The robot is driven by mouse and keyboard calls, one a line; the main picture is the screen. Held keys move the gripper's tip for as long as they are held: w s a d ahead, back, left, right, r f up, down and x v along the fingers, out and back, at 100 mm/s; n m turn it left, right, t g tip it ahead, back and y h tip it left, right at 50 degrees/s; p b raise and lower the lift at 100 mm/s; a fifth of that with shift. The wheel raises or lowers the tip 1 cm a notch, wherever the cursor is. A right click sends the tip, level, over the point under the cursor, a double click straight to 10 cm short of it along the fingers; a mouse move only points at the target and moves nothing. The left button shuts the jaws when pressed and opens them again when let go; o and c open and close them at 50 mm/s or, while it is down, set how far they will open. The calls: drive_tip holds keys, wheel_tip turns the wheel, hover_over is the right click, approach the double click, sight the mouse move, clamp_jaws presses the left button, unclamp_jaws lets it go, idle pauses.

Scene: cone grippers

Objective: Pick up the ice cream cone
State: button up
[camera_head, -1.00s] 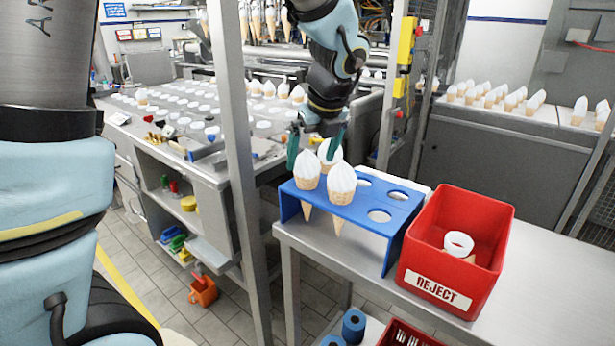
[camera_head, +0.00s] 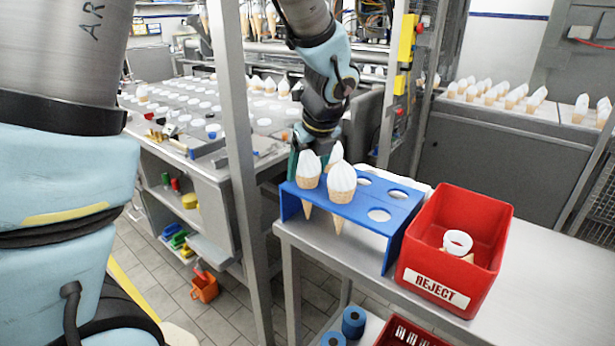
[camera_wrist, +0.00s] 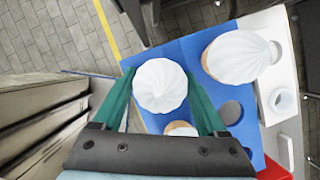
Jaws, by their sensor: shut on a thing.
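A blue rack (camera_head: 400,206) stands on the steel table with three ice cream cones in it. The front-left cone (camera_head: 308,178), white swirl on a wafer cone, stands upright in its hole. My gripper (camera_head: 310,160) comes from behind with its green fingers around this cone. In the wrist view my gripper (camera_wrist: 158,80) has one finger on each side of the front-left cone's white top (camera_wrist: 160,86). A second cone (camera_head: 341,185) stands to its right and also shows in the wrist view (camera_wrist: 234,56). A third cone (camera_head: 336,152) is behind, partly hidden.
A red REJECT bin (camera_head: 458,213) with a white-topped cone (camera_head: 458,243) in it stands right of the rack. The rack has several empty holes. A steel post (camera_head: 243,150) stands to the left. The table's right side is clear.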

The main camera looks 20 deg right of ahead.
drive_tip(key=shift+r, duration=0.1)
drive_tip(key=shift+c, duration=0.2)
wheel_tip(320, 180, up, 10)
drive_tip(key=shift+f+b, duration=0.1)
drive_tip(key=shift+b, duration=0.3)
idle(0.4)
